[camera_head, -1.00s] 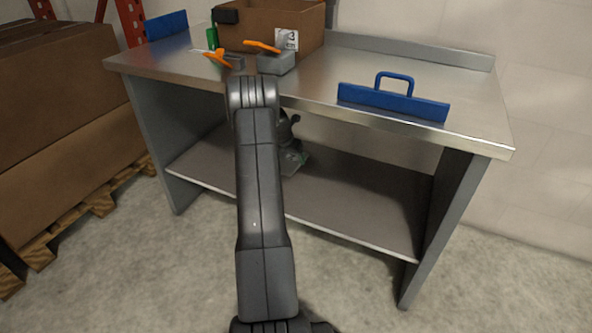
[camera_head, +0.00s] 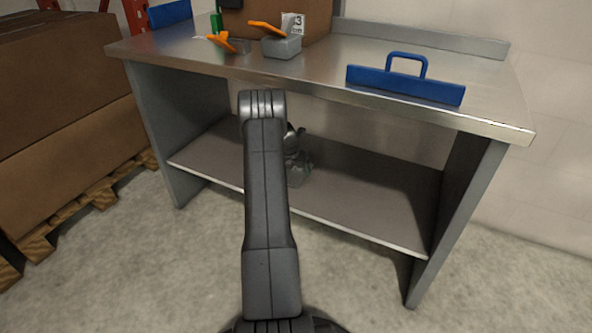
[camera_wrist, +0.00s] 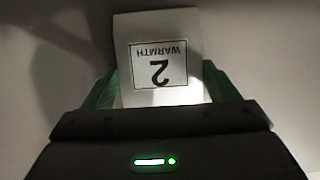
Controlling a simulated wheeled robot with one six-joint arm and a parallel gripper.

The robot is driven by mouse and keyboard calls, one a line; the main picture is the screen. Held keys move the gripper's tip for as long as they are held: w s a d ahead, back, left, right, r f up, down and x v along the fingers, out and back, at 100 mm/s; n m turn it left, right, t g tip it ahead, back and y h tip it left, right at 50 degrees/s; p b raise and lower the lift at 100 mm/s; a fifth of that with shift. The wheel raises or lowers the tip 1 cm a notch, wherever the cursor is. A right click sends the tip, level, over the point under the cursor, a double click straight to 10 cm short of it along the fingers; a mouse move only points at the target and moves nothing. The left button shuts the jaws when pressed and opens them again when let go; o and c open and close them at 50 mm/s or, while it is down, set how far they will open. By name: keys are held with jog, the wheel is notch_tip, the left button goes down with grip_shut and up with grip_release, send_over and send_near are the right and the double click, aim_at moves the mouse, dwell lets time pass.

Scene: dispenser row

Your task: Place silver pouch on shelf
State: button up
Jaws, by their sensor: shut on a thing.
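The silver pouch (camera_wrist: 160,45) shows in the wrist view as a pale packet with a boxed label reading "2 WARMTH", upside down. My gripper (camera_wrist: 158,92) has its green fingers on both sides of the pouch and is shut on it. In the head view my gripper (camera_head: 298,174) is low under the bench top, at the lower shelf, mostly hidden behind my arm. The pouch cannot be made out there. The grey lower shelf (camera_head: 370,205) looks bare around my gripper; whether the pouch touches it cannot be told.
The steel bench top (camera_head: 330,77) overhangs the shelf, with side panels (camera_head: 165,130) at both ends. On top are a cardboard box (camera_head: 310,10), a grey bin with an orange part (camera_head: 281,45), and a blue handled plate (camera_head: 405,84). Boxes on a pallet (camera_head: 75,205) stand left.

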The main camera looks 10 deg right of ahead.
aim_at(296, 170)
jog(key=o, duration=1)
jog(key=shift+f, duration=0.1)
jog(key=p+v, duration=0.4)
jog(key=v, duration=0.8)
jog(key=shift+p, duration=0.3)
jog(key=shift+d, duration=0.1)
jog(key=b+x, duration=0.5)
jog(key=x, duration=0.7)
jog(key=shift+f, duration=0.2)
notch_tip(296, 170, up, 5)
jog(key=shift+r+p, duration=0.1)
jog(key=shift+p, duration=1.15)
